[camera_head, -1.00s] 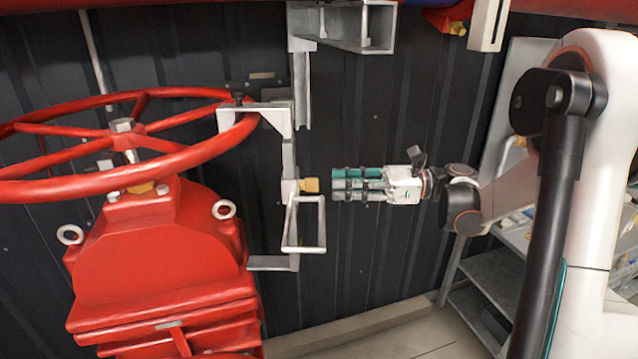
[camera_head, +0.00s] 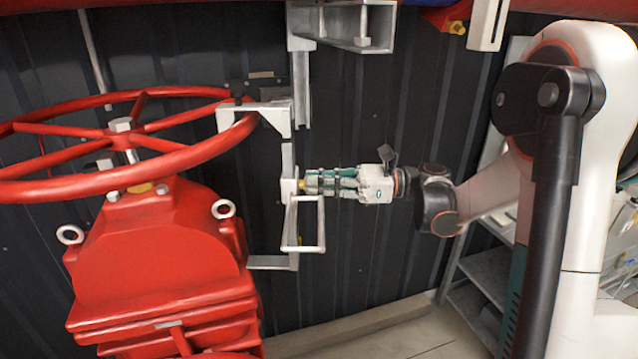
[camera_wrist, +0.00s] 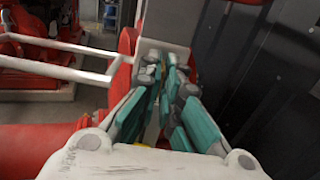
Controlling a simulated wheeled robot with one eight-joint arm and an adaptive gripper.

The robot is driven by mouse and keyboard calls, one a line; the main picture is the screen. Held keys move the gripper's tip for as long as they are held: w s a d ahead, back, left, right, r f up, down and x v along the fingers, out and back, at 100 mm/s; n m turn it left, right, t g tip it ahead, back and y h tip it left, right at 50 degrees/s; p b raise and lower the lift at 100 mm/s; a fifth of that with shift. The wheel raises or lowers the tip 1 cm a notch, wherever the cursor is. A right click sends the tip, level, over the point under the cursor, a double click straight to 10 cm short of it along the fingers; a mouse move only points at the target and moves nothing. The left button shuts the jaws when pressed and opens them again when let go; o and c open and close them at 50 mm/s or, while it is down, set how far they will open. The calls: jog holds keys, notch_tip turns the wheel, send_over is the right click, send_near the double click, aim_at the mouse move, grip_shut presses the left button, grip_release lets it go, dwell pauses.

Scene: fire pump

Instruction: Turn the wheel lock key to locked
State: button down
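The wheel lock key is a small yellow knob (camera_head: 302,185) on the upright pale metal bracket (camera_head: 289,160) beside the red wheel. Most of it is hidden by the fingers. My gripper (camera_head: 310,182) reaches in from the right, with its teal and grey fingers around the key. In the wrist view the fingers (camera_wrist: 164,72) draw together at their tips, with a bit of yellow (camera_wrist: 163,64) between them; they look shut on the key. The red handwheel (camera_head: 190,158) has a pale metal lock arm (camera_head: 254,108) at its right rim.
A pale rectangular loop (camera_head: 322,225) sticks out just below the key, close under the fingers. The red valve body (camera_head: 160,250) stands at lower left. A dark ribbed wall (camera_head: 390,270) is behind. A metal shelf (camera_head: 485,270) stands at right. The space below the gripper is free.

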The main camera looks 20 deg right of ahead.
jog(key=shift+n, duration=0.4)
jog(key=n+b, duration=0.2)
jog(key=n, duration=0.6)
jog(key=n+b, duration=0.2)
jog(key=n, duration=0.7)
jog(key=shift+s+f+b, duration=0.2)
jog(key=shift+b, duration=0.2)
dwell(0.3)
jog(key=c, duration=1.8)
grip_release()
